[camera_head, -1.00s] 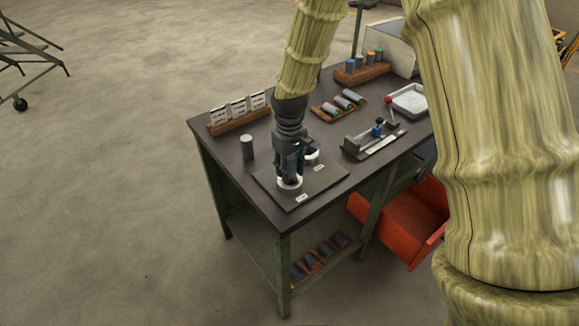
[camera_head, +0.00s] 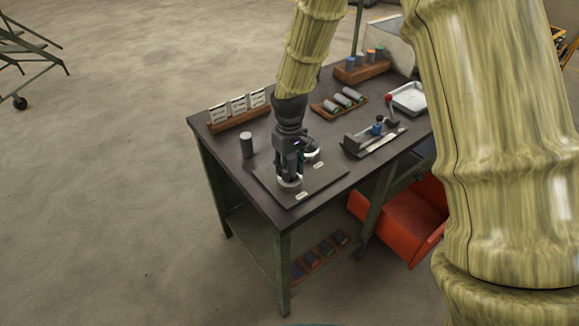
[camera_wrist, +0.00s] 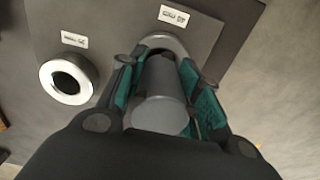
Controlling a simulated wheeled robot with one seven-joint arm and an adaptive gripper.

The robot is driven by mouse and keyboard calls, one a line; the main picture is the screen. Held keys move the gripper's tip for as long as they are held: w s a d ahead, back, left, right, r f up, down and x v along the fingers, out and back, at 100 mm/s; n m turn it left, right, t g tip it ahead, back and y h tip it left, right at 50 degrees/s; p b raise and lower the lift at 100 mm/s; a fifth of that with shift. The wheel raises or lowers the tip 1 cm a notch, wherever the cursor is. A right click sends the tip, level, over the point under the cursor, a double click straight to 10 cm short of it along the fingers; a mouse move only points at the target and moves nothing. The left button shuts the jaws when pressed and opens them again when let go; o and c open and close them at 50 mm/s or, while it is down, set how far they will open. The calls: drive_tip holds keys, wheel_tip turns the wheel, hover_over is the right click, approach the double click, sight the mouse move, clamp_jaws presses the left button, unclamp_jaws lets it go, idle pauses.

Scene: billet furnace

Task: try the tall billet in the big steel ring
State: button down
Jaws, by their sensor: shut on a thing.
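My gripper (camera_head: 289,172) points down over the near part of a dark plate (camera_head: 326,178) on the workbench. In the wrist view, its two green-padded fingers (camera_wrist: 158,92) are shut on the sides of a grey cylindrical billet (camera_wrist: 160,112). A steel ring (camera_wrist: 168,40) shows as a pale arc beyond the billet; in the head view the same ring (camera_head: 289,192) is under the fingers. The billet's lower end is hidden, so I cannot tell how far it is inside the ring. A second steel ring (camera_wrist: 68,78) is empty, to the left in the wrist view.
Another grey cylinder (camera_head: 247,145) stands upright left of the plate. A card rack (camera_head: 240,108), a tray of lying cylinders (camera_head: 343,102), a measuring fixture (camera_head: 374,138) and a white tray (camera_head: 408,99) surround it. An orange bin (camera_head: 405,225) stands right of the bench.

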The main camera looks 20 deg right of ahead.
sight(289, 158)
drive_tip(key=shift+s+f, duration=0.1)
drive_tip(key=shift+f, duration=0.3)
idle(0.9)
drive_tip(key=shift+r+p, duration=0.5)
drive_tip(key=shift+p, duration=0.4)
idle(2.0)
drive_tip(key=shift+f, duration=0.35)
idle(1.0)
drive_tip(key=shift+r, duration=0.25)
idle(1.3)
drive_tip(key=shift+r+p, duration=1.7)
drive_tip(key=shift+r, duration=0.1)
